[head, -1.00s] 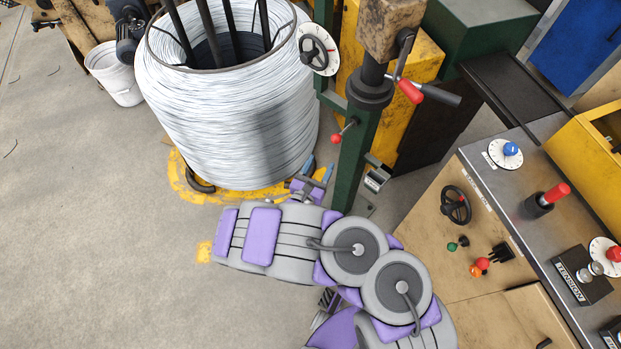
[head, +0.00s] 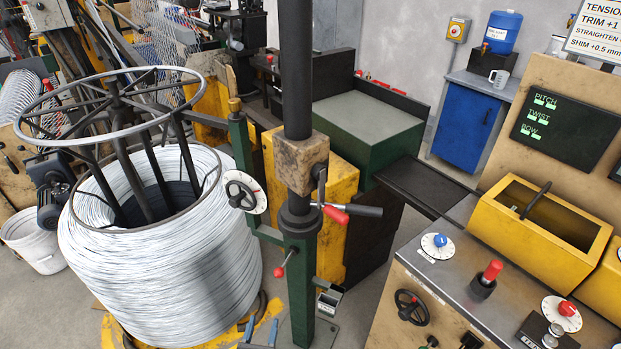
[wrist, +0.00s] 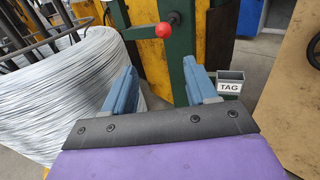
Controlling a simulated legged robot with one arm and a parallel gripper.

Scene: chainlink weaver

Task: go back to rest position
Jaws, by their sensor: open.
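My gripper (wrist: 159,70) shows in the wrist view as two blue fingers spread apart, with nothing between them. The fingertips also show at the bottom edge of the head view (head: 261,329), in front of the wire coil's lower right side. The rest of my arm is below the head picture. In the wrist view the fingers point toward a green post (wrist: 176,60), with a red-knobbed lever (wrist: 163,30) above and between them. A small box marked TAG (wrist: 229,86) is just right of the right finger.
A large wire coil (head: 165,265) stands on the left under a ring-topped reel (head: 110,75). A dark vertical pole (head: 297,70) rises mid-picture. A control bench (head: 450,270) with knobs and a yellow bin (head: 540,250) is on the right. A white bucket (head: 35,240) is far left.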

